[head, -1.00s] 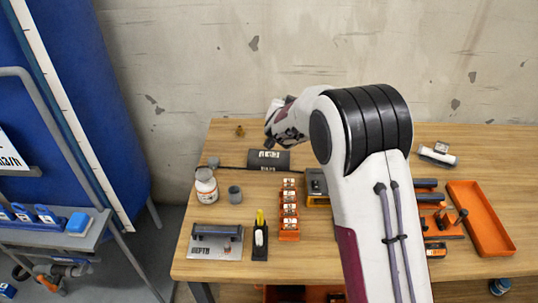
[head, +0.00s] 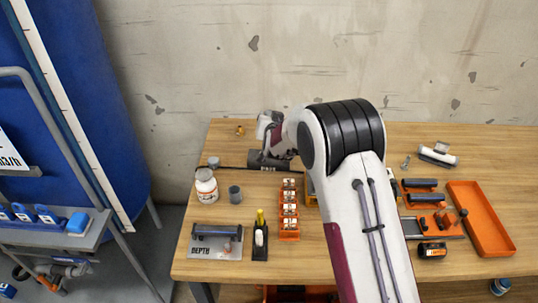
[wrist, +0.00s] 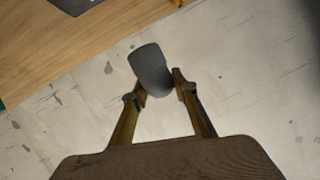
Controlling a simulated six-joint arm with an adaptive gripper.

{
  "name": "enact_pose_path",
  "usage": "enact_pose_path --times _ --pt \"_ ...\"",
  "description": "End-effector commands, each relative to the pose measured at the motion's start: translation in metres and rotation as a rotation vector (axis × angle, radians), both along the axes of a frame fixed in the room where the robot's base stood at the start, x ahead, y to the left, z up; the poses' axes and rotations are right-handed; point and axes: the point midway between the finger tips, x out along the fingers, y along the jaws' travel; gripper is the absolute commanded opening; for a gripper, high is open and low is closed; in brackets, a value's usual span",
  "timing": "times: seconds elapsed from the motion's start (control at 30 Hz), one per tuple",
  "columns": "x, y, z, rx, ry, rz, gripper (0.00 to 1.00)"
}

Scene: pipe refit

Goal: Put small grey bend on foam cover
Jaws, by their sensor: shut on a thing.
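My gripper (wrist: 158,92) is shut on the small grey bend (wrist: 150,68), which shows between the two fingertips in the wrist view. The bend is held clear, with the wall and the table's edge behind it. In the head view my wrist is at the back of the table, and the bend and fingertips cannot be made out there. A dark grey, rounded piece with a pale label, which looks like the foam cover (head: 255,160), lies along a black rod at the back of the table. My wrist partly hides it, and I cannot tell the gap between it and the bend.
A white jar (head: 206,186) and a grey cup-like fitting (head: 235,194) stand at the left. An orange rack (head: 289,212) is in the middle. An orange tray (head: 481,217) lies at the right. The back left of the wooden table (head: 220,140) is mostly clear.

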Motion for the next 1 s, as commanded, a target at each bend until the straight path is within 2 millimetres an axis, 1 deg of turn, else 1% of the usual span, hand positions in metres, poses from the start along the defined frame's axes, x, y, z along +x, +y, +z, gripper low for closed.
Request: enact_pose_path --times 0.27,0.37,0.47,0.7,0.8,0.9,1.0 --pt "0.000 0.000 -0.001 0.000 0.000 -0.001 0.08" --pt "0.000 0.000 -0.005 0.000 0.001 -0.001 0.08" --pt "0.000 0.000 -0.015 -0.001 0.003 -0.001 0.08" --pt "0.000 0.000 -0.046 -0.001 0.003 -0.001 0.08" --pt "0.000 0.000 -0.056 0.000 0.002 0.000 0.08" --pt "0.000 0.000 -0.062 0.000 0.001 -0.001 0.08" --pt "0.000 0.000 -0.063 0.000 0.000 -0.001 0.08"
